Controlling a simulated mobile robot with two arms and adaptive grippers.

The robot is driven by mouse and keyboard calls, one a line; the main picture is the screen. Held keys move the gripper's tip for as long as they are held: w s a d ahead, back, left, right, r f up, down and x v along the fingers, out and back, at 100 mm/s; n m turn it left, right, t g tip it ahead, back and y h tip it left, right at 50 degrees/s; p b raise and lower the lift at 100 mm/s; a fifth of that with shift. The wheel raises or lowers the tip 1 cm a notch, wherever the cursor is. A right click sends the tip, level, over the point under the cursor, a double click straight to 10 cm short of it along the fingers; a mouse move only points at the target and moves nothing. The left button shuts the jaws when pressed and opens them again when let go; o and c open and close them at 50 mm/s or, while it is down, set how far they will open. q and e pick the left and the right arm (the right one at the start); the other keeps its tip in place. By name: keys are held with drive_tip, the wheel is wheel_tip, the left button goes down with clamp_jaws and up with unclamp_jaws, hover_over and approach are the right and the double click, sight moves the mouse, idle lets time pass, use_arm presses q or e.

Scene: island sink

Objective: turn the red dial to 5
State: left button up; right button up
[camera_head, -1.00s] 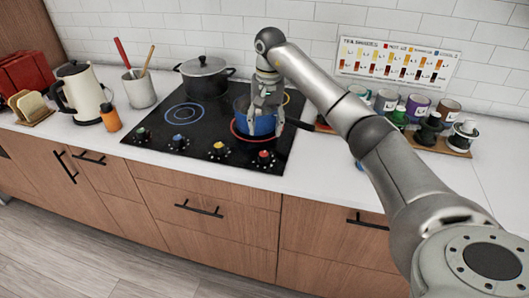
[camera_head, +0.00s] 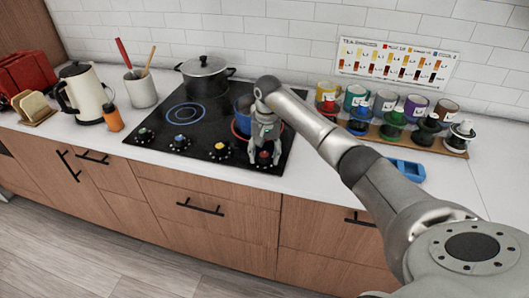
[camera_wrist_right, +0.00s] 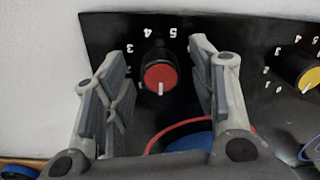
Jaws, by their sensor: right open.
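The red dial (camera_wrist_right: 160,76) is on the black stove's front edge; it also shows in the head view (camera_head: 264,154). Its white pointer line points down in the wrist view. My right gripper (camera_head: 265,160) is open and reaches down over the dial. In the wrist view, one finger stands on each side of the dial, with visible gaps. My left gripper is not in view.
A blue pot (camera_head: 241,123) stands on the red-ringed burner, partly hidden by my right gripper. A yellow dial (camera_head: 221,149) sits left of the red one; more dials lie further left. A black pot (camera_head: 204,77) stands at the back.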

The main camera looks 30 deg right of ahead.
drive_tip(key=shift+c, duration=0.2)
drive_tip(key=c, duration=1)
